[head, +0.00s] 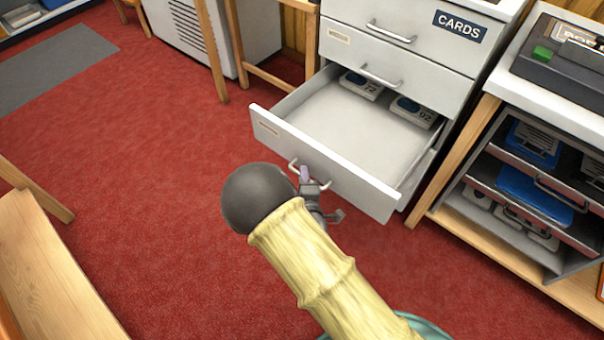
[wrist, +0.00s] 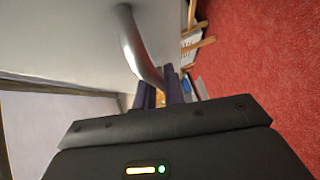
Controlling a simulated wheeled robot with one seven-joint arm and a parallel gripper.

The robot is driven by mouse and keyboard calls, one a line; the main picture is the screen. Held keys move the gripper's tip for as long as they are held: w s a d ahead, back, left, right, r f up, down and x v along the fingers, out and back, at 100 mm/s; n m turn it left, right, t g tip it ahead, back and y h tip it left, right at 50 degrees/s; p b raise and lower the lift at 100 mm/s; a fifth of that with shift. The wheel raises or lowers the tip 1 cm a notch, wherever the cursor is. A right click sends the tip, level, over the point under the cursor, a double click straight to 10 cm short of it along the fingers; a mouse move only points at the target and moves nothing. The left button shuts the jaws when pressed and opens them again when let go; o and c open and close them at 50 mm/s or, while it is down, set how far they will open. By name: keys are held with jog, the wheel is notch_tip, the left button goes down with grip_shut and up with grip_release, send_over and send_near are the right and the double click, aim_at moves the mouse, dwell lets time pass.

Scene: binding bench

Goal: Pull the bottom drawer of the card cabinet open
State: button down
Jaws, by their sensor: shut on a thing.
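The card cabinet (head: 390,45) is light grey with a blue CARDS label (head: 460,26). Its bottom drawer (head: 325,165) stands well out from the cabinet. Two small white items (head: 412,112) marked with numbers lie at the back of the drawer. My gripper (head: 306,180) is at the drawer's front, shut on the curved metal handle (head: 323,185). In the wrist view the handle (wrist: 138,45) runs down from the drawer front to between my dark fingers (wrist: 160,90).
A wooden bench (head: 45,270) stands at the lower left. A shelf unit (head: 530,180) with blue items stands right of the cabinet. A wooden-legged stand (head: 275,75) is left of it. Red carpet (head: 150,160) in front is mostly clear.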

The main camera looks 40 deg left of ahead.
jog(key=c, duration=1.5)
grip_release()
jog(key=shift+s, duration=0.1)
jog(key=p+v, duration=0.3)
jog(key=v, duration=0.8)
jog(key=shift+s+d, duration=0.25)
jog(key=shift+d, duration=0.1)
